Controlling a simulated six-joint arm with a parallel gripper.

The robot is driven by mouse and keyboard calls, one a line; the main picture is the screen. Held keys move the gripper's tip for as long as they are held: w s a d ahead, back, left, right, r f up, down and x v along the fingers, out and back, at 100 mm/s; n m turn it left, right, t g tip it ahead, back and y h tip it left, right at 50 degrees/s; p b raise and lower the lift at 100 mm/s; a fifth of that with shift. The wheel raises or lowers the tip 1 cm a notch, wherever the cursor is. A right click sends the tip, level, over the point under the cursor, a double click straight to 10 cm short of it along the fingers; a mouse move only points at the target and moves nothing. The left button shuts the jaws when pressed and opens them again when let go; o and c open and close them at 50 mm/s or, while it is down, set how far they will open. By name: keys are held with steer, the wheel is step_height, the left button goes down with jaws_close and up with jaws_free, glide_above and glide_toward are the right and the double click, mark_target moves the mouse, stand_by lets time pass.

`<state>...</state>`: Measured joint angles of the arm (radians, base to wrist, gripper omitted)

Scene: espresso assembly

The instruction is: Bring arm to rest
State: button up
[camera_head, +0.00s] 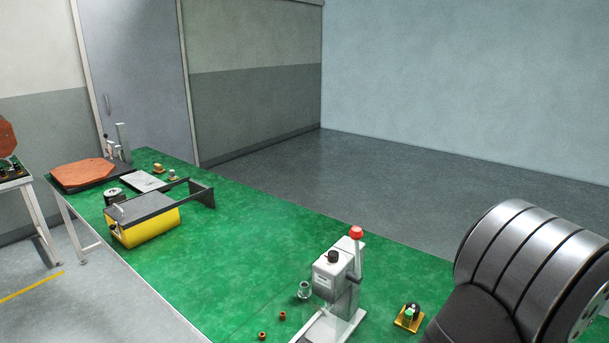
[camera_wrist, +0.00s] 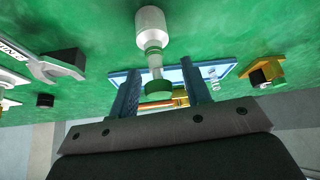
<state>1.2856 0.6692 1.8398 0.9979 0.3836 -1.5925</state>
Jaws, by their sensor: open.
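My gripper (camera_wrist: 160,68) shows in the wrist view with its two dark blue fingers spread apart. I see nothing clamped between them. A white and green cylindrical piece (camera_wrist: 151,32) appears above and between the fingertips, over the green surface; I cannot tell how far it is from them. In the head view, a large ribbed metal part of my own arm fills the lower right, and my gripper is out of that view.
The green table (camera_head: 235,245) carries a grey press with a red knob (camera_head: 356,232), a small yellow block (camera_head: 409,318), a yellow-black box (camera_head: 145,225) and an orange octagonal plate (camera_head: 84,173). Its middle is clear. The wrist view shows a wrench (camera_wrist: 45,68) and a blue-rimmed tray (camera_wrist: 222,70).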

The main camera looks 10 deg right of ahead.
steer(key=v, duration=1.2)
steer(key=x, duration=1.2)
steer(key=shift+w+f, duration=0.1)
steer(key=shift+f, duration=0.15)
step_height(320, 180, up, 5)
steer(key=shift+f, duration=0.2)
steer(key=s+a+r, duration=0.1)
steer(key=s+r, duration=0.6)
steer(key=s, duration=0.5)
steer(key=s+d+r+m+g+h, duration=0.15)
steer(key=s+d+m, duration=0.25)
steer(key=s+d, duration=0.45)
steer(key=s+d+r+m+g+h, duration=0.1)
steer(key=s+d+r+m+g, duration=0.3)
steer(key=d, duration=0.8)
steer(key=shift+m+t, duration=0.5)
steer(key=shift+t, duration=0.35)
steer(key=f, duration=0.1)
steer(key=w+d+f, duration=0.1)
steer(key=w+f, duration=0.1)
steer(key=shift+d+f, duration=0.15)
steer(key=shift+d, duration=0.25)
steer(key=shift+s, duration=0.1)
